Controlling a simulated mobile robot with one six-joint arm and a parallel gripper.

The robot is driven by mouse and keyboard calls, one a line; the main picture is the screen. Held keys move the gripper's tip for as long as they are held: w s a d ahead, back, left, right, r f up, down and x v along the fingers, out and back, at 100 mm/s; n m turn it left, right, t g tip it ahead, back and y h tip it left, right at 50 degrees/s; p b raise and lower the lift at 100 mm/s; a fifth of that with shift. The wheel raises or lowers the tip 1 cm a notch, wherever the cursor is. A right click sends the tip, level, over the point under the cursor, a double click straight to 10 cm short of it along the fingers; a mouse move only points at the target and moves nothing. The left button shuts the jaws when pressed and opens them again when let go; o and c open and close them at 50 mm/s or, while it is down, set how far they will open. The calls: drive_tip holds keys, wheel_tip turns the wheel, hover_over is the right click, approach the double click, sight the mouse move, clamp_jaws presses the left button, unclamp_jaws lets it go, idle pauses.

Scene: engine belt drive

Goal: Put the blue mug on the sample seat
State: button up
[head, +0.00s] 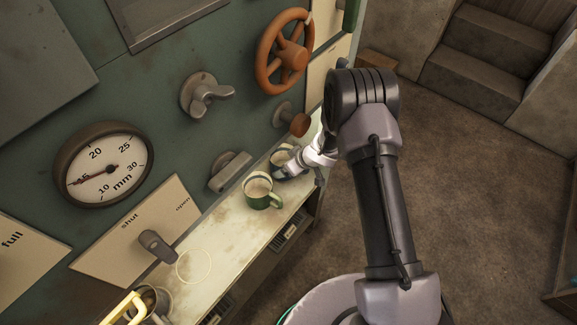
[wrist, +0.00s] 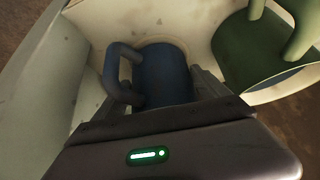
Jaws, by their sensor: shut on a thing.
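The blue mug (wrist: 163,75) stands between the fingers of my gripper (wrist: 165,98) in the wrist view, with its handle to the left. My gripper is shut on it. In the head view my gripper (head: 291,167) is at the far end of the pale shelf, and a mug with a pale inside (head: 280,157) shows partly behind it. A thin pale ring (head: 194,266) is marked on the near part of the shelf; I cannot tell whether it is the sample seat. Whether the blue mug touches the shelf is unclear.
A green mug (head: 260,195) stands close beside the gripper; it also shows in the wrist view (wrist: 245,55). A metal container (head: 152,299) with a yellow handle stands at the near end of the shelf (head: 225,234). Levers, a gauge and an orange wheel (head: 284,52) are on the wall.

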drive_tip(key=o, duration=1.5)
drive_tip(key=shift+f, duration=0.1)
drive_tip(key=shift+o, duration=0.2)
drive_tip(key=p+v, duration=0.5)
drive_tip(key=v, duration=0.7)
